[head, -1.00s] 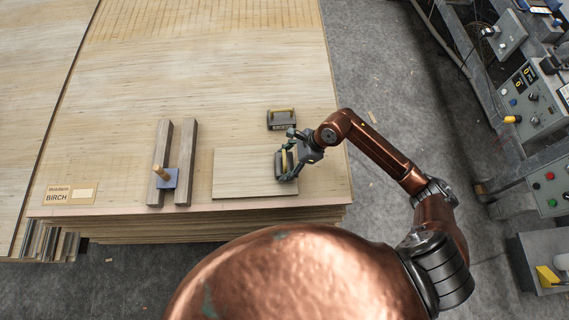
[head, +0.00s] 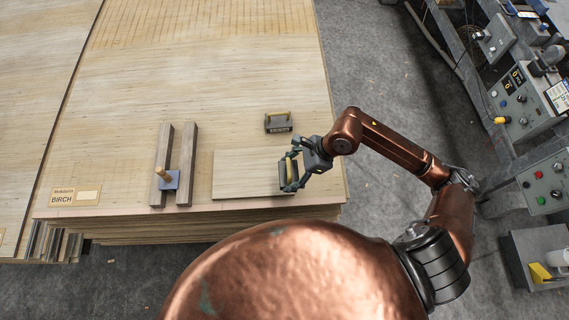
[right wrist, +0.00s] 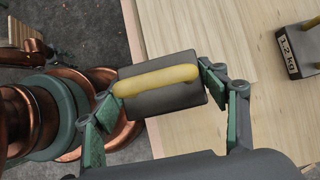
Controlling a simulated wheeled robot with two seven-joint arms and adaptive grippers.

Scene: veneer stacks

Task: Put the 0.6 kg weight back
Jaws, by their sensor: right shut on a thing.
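My right gripper (head: 289,175) is shut on a dark weight with a yellow handle, at the right end of a thin veneer sheet. In the right wrist view the held weight (right wrist: 170,97) hangs by its yellow handle between the green fingers; its label is hidden, so I cannot read 0.6 kg on it. It appears lifted, near the edge of the stack. A second dark weight (head: 278,123) with a yellow handle stands behind it on the stack; in the right wrist view it (right wrist: 300,48) reads 1.2 KG. My left gripper does not show.
The thin sheet (head: 240,175) lies near the front edge of the large birch stack (head: 220,80). Two wooden rails (head: 186,160) with a blue block and peg (head: 168,178) stand left of it. A control console (head: 520,105) is at the far right. The stack's right side is clear.

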